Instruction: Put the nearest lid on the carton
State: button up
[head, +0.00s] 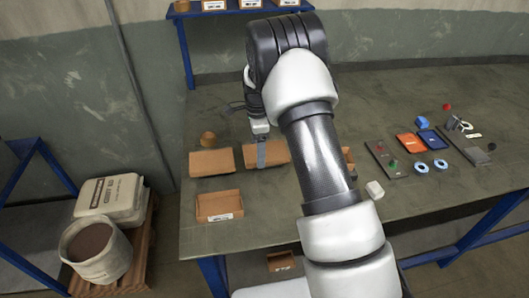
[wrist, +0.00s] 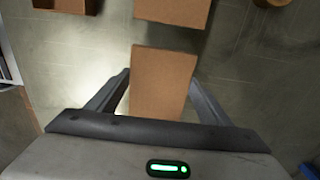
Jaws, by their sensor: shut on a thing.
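My gripper (head: 262,154) is shut on a plain brown lid (head: 277,152) at the left part of the table. The wrist view shows this lid (wrist: 163,80) between the two fingers. Whether it touches the table is unclear. A second brown lid (head: 211,162) lies just left of it, and shows at the top of the wrist view (wrist: 172,10). The open brown carton (head: 219,216), with a white label on its front, stands nearer, in front of the second lid. A corner of the carton (wrist: 68,6) shows at the wrist view's top left.
A round wooden thing (head: 208,139) stands behind the second lid. Another brown box (head: 349,158) is partly hidden behind my arm. A white block (head: 375,190), blue rings (head: 421,168) and phone-like slabs (head: 411,143) lie to the right.

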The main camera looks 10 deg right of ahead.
jog(key=shift+r+p, duration=1.6)
jog(key=shift+r, duration=1.3)
